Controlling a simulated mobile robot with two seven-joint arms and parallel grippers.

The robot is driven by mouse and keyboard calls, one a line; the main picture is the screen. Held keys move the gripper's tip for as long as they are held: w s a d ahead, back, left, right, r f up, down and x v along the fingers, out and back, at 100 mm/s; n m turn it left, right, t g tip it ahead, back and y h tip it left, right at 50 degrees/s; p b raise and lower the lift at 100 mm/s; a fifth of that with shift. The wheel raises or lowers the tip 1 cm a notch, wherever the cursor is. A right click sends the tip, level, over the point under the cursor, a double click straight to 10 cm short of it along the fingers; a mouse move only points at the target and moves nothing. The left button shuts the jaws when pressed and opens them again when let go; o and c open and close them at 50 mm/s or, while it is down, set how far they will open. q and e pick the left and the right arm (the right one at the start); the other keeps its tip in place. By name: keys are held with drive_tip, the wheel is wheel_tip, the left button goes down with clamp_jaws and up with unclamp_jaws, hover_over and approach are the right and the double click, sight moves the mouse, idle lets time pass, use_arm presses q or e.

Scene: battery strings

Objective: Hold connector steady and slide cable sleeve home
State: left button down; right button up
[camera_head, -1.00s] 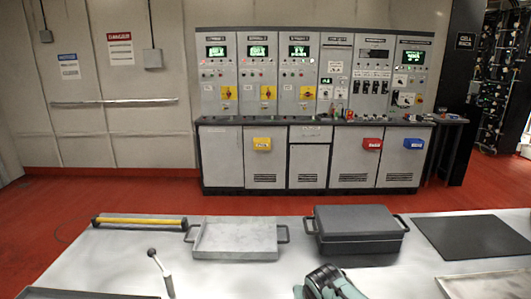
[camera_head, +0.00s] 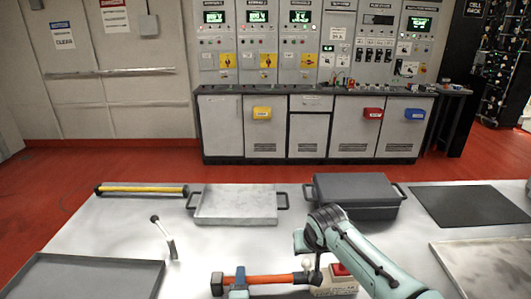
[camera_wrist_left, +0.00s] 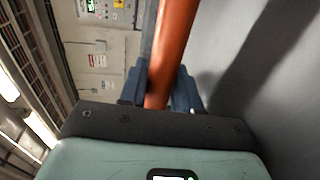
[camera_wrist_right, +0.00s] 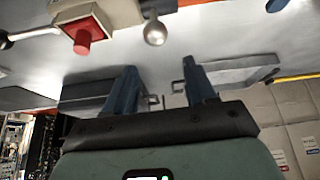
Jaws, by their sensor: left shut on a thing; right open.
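An orange cable or sleeve (camera_head: 270,279) lies level at the front of the table in the head view. My left gripper (camera_head: 229,283) has its blue fingers closed around its left part; the left wrist view shows the orange piece (camera_wrist_left: 170,50) between the fingers. The right end of the orange piece lies by a silver ball (camera_head: 315,277), also in the right wrist view (camera_wrist_right: 154,33). I cannot tell which part is the connector. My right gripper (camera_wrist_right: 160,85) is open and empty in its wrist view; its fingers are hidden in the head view.
A beige box with a red button (camera_head: 340,272) stands under my right arm. Behind are a grey tray (camera_head: 235,222), a dark lidded case (camera_head: 355,188), a yellow bar (camera_head: 140,190) and a small lever (camera_head: 163,236). A black mat (camera_head: 468,206) lies at right. A dark tray (camera_head: 90,285) is front left.

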use_arm(q)
drive_tip(key=shift+s+a+f, duration=0.15)
drive_tip(key=shift+f, duration=0.5)
use_arm(e)
drive_tip(key=shift+r, duration=0.45)
use_arm(q)
drive_tip(key=c, duration=1)
unclamp_jaws()
drive_tip(key=shift+o, duration=1.4)
drive_tip(key=shift+r, duration=0.15)
